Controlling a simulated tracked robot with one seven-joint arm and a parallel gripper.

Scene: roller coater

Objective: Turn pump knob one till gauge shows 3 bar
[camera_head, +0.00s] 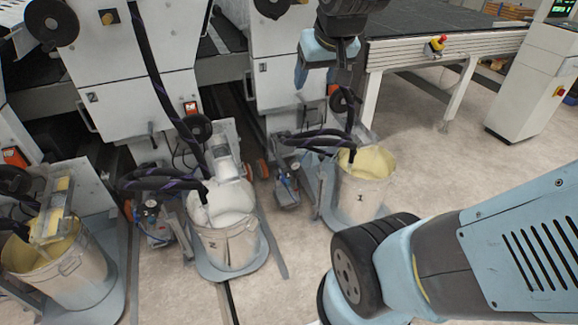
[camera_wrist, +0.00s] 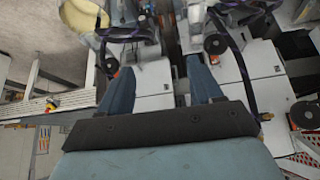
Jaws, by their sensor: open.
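Pump one (camera_head: 287,188), a small grey and blue unit with black hoses, stands on the floor left of the pail marked 1 (camera_head: 362,196), which holds pale yellow liquid. Its knob and gauge are too small to make out in the head view. My gripper (camera_head: 325,72) hangs at the top of the head view, above and beyond the pump, apart from it. In the wrist view my gripper (camera_wrist: 160,88) is open, its two blue fingers spread with nothing between them. The pail's yellow rim (camera_wrist: 84,16) shows at top left there.
A white pail marked 2 (camera_head: 222,242) with its own pump (camera_head: 158,222) stands left of pump one. Another yellow pail (camera_head: 62,270) is at far left. White machine housings (camera_head: 285,75) rise behind. A conveyor table (camera_head: 440,48) stands at upper right, with open floor in front.

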